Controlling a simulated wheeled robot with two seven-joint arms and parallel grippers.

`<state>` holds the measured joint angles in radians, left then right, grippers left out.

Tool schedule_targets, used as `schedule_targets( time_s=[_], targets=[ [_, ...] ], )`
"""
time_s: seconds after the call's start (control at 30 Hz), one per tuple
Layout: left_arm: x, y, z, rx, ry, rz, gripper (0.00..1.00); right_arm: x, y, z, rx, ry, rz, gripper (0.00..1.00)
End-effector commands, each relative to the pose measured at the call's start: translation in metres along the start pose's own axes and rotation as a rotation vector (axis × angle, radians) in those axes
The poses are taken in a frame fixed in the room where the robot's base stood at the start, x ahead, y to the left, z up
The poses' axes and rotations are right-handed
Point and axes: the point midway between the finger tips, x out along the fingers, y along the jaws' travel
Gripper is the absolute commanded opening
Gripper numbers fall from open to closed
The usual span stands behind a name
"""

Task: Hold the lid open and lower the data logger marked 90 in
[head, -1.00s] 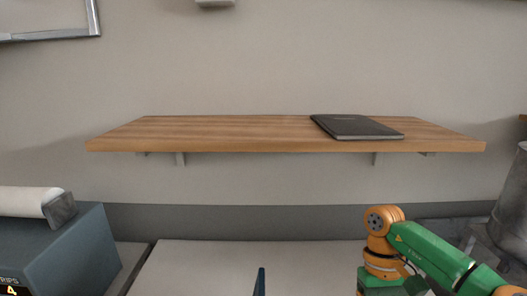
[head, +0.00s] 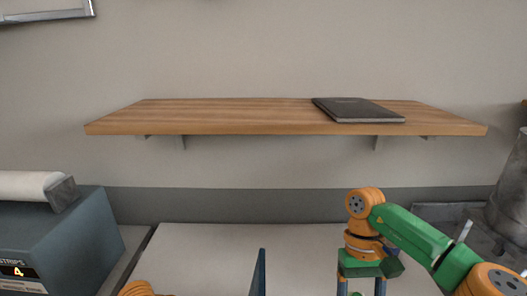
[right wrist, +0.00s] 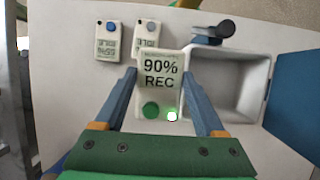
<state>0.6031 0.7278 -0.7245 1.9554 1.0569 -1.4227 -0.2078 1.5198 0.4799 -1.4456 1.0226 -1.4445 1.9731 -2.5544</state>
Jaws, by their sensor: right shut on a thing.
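In the right wrist view, my right gripper (right wrist: 160,78) is shut on a pale data logger (right wrist: 150,101) reading "90% REC", with a green button and a bright lamp. It also shows in the head view (head: 361,288), fingers pointing down, their tips cut off. Next to the logger is a pale open box (right wrist: 229,90), which looks empty. A blue panel, seemingly its lid (right wrist: 294,98), stands open on the far side. In the head view the lid (head: 258,273) is a thin upright blue edge. An orange joint of my left arm shows at the bottom; the left gripper is out of view.
Two similar pale devices (right wrist: 108,41) (right wrist: 147,37) lie beside the held logger. A small dark blue part with a round end (right wrist: 209,36) sits at the box's edge. A blue strips dispenser (head: 62,240) stands left. A wooden shelf (head: 250,118) holds a dark notebook (head: 356,110).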

Motion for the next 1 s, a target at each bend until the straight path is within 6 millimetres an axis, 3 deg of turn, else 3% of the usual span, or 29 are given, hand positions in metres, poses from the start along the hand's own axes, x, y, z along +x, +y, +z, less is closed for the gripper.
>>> schedule_targets(
  time_s=[0.8, 1.0],
  targets=[
    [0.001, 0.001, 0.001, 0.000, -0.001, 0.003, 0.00, 0.000, -0.081, 0.000, -0.001, -0.001, -0.001, 0.14],
    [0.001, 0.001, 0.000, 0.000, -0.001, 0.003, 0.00, 0.000, -0.092, 0.000, 0.000, -0.001, -0.001, 0.14]
  ],
)
